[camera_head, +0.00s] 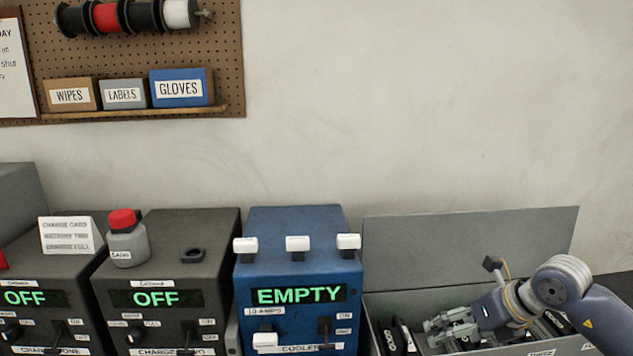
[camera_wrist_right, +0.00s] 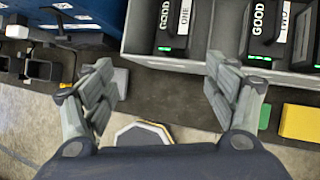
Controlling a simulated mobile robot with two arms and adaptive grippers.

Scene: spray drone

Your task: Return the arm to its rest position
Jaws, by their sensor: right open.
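My right arm comes in from the right in the head view, with its gripper (camera_head: 452,328) over the grey open bin (camera_head: 470,226). In the right wrist view the right gripper (camera_wrist_right: 156,85) is open, with its two fingers wide apart and nothing between them. Beyond the fingers, black batteries (camera_wrist_right: 180,28) labelled GOOD with green lights sit in compartments of the bin. My left gripper is not in view.
A blue cooler box (camera_head: 297,240) reading EMPTY stands left of the bin. Two dark chargers (camera_head: 190,225) reading OFF stand farther left, with a red-capped bottle (camera_head: 127,240) on top. A yellow block (camera_wrist_right: 300,122) shows in the right wrist view. The wall above the bin is clear.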

